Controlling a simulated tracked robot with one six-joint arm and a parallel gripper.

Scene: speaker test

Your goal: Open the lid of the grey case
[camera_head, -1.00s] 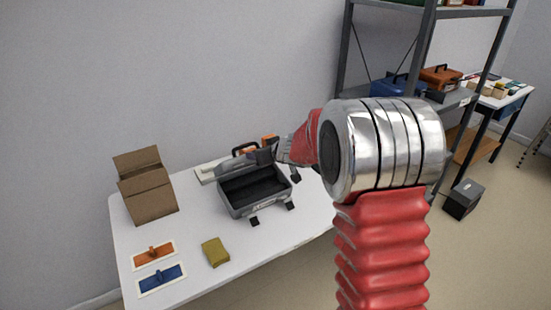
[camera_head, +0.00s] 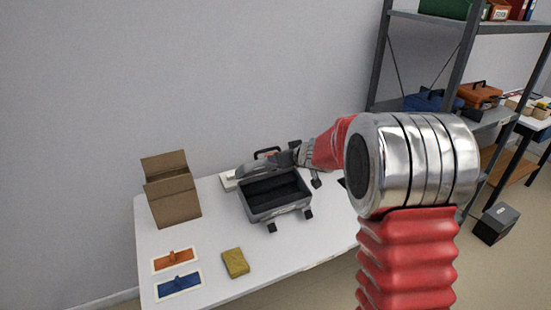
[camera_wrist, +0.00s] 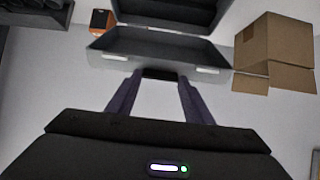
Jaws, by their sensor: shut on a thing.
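The grey case (camera_head: 264,215) stands open on the white table, its dark inside showing in the head view. Its lid (camera_head: 250,167) is raised and leans back behind the body. In the wrist view the lid (camera_wrist: 150,48) lies between my gripper and the dark inside of the case (camera_wrist: 180,10). My gripper (camera_wrist: 158,78) is shut on the lid's black handle (camera_wrist: 160,74). In the head view my gripper (camera_head: 284,159) is at the back of the case, and my arm hides part of that area.
A cardboard box (camera_head: 174,205) stands left of the case. A metal shelf (camera_head: 450,80) stands to the right. The table's front left is partly clear.

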